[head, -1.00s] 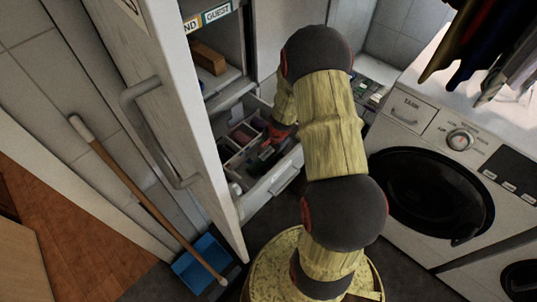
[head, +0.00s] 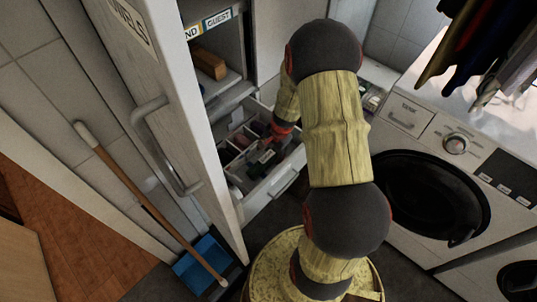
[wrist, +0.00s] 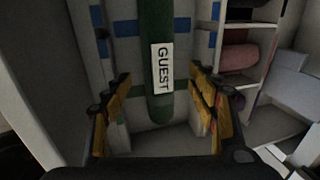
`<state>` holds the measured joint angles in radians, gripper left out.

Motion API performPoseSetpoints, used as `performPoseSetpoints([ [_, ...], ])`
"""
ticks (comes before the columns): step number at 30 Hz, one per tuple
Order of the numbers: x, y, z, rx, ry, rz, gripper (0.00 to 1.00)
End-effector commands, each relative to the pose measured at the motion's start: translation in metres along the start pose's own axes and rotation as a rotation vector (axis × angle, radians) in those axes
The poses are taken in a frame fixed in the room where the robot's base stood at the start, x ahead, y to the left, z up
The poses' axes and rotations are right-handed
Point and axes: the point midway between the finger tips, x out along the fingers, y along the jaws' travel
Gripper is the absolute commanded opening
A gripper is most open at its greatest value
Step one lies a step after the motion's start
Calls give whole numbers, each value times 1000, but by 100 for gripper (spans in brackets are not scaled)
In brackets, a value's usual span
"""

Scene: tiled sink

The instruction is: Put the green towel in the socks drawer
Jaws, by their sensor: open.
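The green towel (wrist: 157,28) is a dark green roll with a white GUEST tag, seen in the wrist view. It lies lengthwise in a pale compartment with blue patches. My gripper (wrist: 160,88) is open, with one finger on each side of the roll and gaps showing beside it. In the head view, my gripper (head: 268,148) is at the open, divided drawer (head: 283,180), partly hidden by my arm. No drawer label is readable there, so I cannot tell whether it is the socks drawer. The towel cannot be made out clearly in the head view.
Side compartments hold a pink roll (wrist: 238,58) and other rolls. The open cabinet door (head: 185,120) stands left of the drawer. A washing machine (head: 440,190) stands right.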

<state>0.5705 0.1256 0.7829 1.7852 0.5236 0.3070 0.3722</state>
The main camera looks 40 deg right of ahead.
Motion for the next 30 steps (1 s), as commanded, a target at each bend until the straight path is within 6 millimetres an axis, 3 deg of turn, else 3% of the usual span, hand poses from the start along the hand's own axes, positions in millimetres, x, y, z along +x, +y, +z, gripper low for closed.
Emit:
performPoseSetpoints([
  [1, -16, -1, 0, 1, 1, -1, 58],
  [3, -31, -1, 0, 0, 0, -1, 58],
  [12, -71, 0, 0, 1, -1, 0, 58],
  [30, -75, 0, 0, 0, -1, 1, 58],
])
